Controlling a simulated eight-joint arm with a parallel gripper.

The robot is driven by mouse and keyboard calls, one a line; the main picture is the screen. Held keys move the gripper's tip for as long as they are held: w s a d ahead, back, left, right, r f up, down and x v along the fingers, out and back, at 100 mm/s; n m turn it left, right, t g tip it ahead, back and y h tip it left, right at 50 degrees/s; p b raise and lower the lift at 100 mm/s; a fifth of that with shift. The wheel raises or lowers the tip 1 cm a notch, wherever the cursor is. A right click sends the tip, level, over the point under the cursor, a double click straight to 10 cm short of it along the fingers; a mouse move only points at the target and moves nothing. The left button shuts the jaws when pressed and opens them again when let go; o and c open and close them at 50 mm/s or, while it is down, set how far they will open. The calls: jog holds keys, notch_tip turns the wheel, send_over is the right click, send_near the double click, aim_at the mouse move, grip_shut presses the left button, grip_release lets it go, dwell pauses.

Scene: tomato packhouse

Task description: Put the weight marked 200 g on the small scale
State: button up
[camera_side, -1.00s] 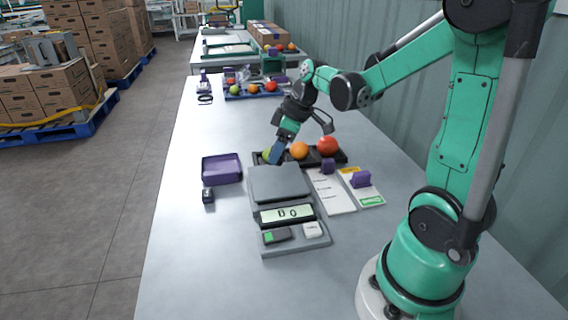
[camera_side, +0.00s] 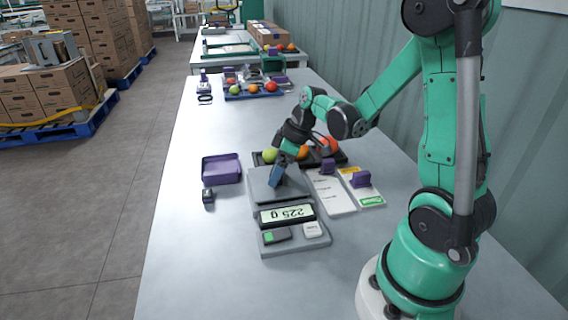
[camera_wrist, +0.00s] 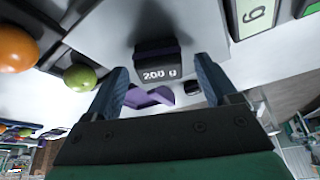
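The weight marked 200 g (camera_wrist: 160,62) is a dark block with white lettering. In the wrist view it appears to sit on the pale pan of the small scale (camera_wrist: 110,28), near the pan's edge. In the side view the scale (camera_side: 262,190) has a grey pan, and its display seems to read 225 g. My gripper (camera_side: 274,186) reaches down over the pan and hides most of the weight there. In the wrist view my gripper (camera_wrist: 162,92) has its two blue fingers spread, with a visible gap on each side of the weight.
A purple tray (camera_side: 221,157) and a small dark block (camera_side: 208,195) lie left of the scale. A dark tray (camera_side: 342,156) with tomatoes stands behind it. Cards with purple holders (camera_side: 361,179) lie to the right. The table's left front is clear.

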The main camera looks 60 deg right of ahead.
jog(key=shift+r, duration=0.1)
jog(key=v, duration=1.2)
jog(key=a+f+m+t+h, duration=0.1)
jog(key=a+f+m+t, duration=0.1)
jog(key=a, duration=1.2)
jog(key=m+t, duration=0.1)
jog(key=m, duration=0.1)
jog(key=shift+f+m+h, duration=0.3)
jog(key=shift+h, duration=0.1)
